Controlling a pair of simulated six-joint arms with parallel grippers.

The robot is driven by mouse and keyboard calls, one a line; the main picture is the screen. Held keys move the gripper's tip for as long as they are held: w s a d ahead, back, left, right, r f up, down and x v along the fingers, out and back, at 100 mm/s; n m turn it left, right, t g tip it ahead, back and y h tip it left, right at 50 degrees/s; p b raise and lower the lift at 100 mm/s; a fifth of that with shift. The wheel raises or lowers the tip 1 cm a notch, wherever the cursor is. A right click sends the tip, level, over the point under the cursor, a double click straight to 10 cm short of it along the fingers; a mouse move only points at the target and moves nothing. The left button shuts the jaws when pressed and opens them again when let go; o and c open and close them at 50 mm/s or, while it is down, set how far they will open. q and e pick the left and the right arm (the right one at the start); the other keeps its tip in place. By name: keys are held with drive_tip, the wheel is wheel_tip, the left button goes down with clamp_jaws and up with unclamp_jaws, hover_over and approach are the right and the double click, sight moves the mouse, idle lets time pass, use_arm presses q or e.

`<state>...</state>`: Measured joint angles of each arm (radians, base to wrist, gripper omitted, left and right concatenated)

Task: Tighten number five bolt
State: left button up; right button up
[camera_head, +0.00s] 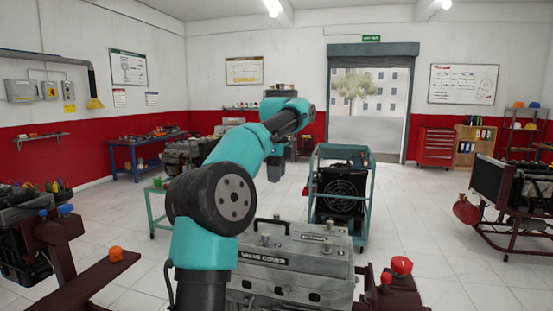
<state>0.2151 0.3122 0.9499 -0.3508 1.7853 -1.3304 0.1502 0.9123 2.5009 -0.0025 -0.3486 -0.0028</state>
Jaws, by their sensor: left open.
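A grey engine with a valve cover (292,257) stands low in the middle, close in front of me. Bolt heads and dark fittings show on its top and front. No bolt number is readable, so I cannot tell which one is number five. My left arm rises in front of the engine's left part and hides some of it. Its far end, with my left gripper (302,112), is high above and beyond the engine, apart from it. The jaws are small and mostly hidden by the arm; nothing shows held. My right gripper is not in view.
Red stands with knobs flank the engine: a left beam with an orange knob (116,254) and a right one with a red knob (401,265). A teal-framed cart (366,205) stands behind. Another engine stand (512,200) is at right. Open floor lies between.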

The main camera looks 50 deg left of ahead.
use_arm(q)
wheel_tip(320, 180, up, 5)
hover_over(277, 215)
drive_tip(key=shift+a+f, duration=0.15)
drive_tip(key=shift+f, duration=0.05)
drive_tip(key=shift+f, duration=0.15)
idle(0.6)
drive_tip(key=shift+f, duration=5.3)
drive_tip(key=shift+w+r, duration=0.1)
drive_tip(key=shift+f, duration=3.5)
drive_tip(key=shift+r+n, duration=0.15)
drive_tip(key=shift+n, duration=2.95)
